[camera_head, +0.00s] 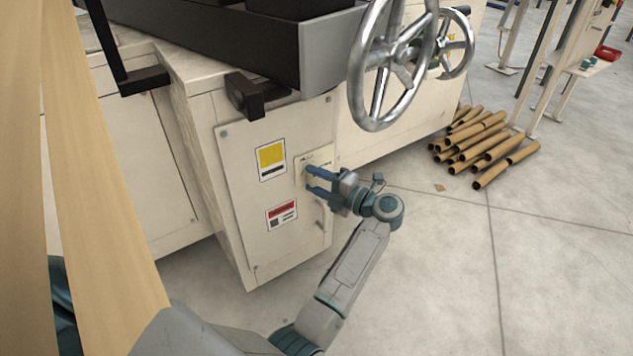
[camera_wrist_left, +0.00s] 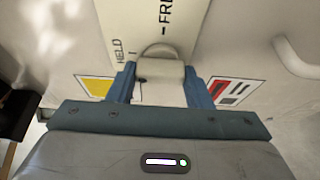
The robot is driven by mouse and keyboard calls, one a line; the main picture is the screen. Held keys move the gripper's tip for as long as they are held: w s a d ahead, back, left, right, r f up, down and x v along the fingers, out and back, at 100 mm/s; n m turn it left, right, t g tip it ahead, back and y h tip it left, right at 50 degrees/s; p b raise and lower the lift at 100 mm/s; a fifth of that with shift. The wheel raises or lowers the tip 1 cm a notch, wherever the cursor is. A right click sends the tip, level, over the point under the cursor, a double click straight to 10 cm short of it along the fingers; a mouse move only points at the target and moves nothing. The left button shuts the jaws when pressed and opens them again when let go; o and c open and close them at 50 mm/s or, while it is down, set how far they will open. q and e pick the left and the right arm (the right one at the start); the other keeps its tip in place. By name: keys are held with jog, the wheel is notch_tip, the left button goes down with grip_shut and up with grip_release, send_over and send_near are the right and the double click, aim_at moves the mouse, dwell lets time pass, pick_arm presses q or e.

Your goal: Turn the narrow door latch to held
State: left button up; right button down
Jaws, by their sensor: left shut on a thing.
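The narrow door (camera_head: 240,205) is a cream panel on the machine's front corner, and it stands closed. A pale label plate (camera_head: 318,157) is fixed near its right edge. In the left wrist view the plate (camera_wrist_left: 128,22) reads HELD on the left and FRE, cut off, at the top. The pale latch knob (camera_wrist_left: 160,72) sits below these words, between the fingers. My left gripper (camera_head: 309,180) reaches the door from the right and is shut on the knob. Its fingers mostly hide the knob in the head view. My right gripper is not in view.
A yellow label (camera_head: 271,158) and a red-and-white label (camera_head: 282,214) are on the door. A small door handle (camera_head: 320,213) sits below the gripper. Large handwheels (camera_head: 392,65) overhang above. Cardboard tubes (camera_head: 480,145) lie on the floor at right; floor in front is clear.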

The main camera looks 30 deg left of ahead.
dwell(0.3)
pick_arm(q)
jog(key=o, duration=1)
